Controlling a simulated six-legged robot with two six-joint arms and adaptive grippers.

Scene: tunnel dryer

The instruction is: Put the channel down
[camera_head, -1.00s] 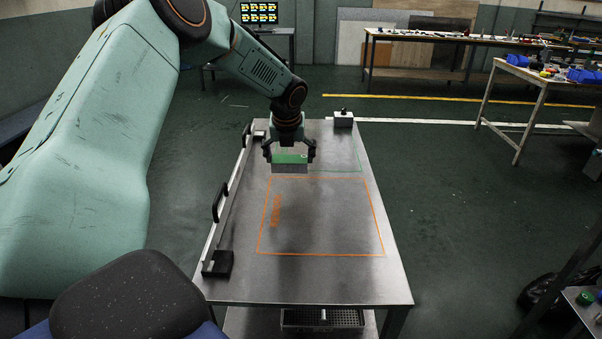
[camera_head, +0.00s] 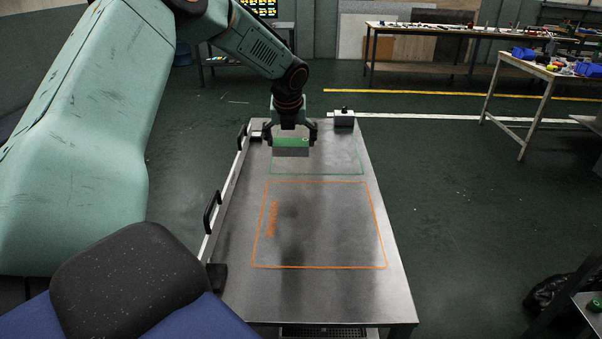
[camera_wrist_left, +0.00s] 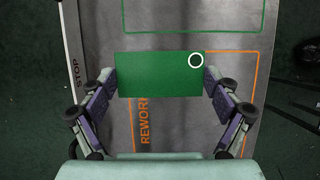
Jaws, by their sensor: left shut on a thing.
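The channel is a small block with a green top (camera_head: 291,142) and a grey side facing me. My left gripper (camera_head: 291,139) is shut on it, one finger at each end. In the head view it appears within the green outline (camera_head: 318,174) at the far end of the steel table (camera_head: 340,295). In the left wrist view the channel's green face (camera_wrist_left: 155,76) has a white ring near its upper right corner and overlaps the orange outline's top edge (camera_wrist_left: 231,52). It seems held above the table; the gap cannot be judged. My right gripper is not in view.
The orange outline (camera_head: 320,267), marked REWORK, encloses bare steel nearer me. A rail with black handles (camera_head: 212,211) runs along the table's left side. A small grey box (camera_head: 344,119) stands at the far right corner. A cluttered bench (camera_head: 545,72) is farther right.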

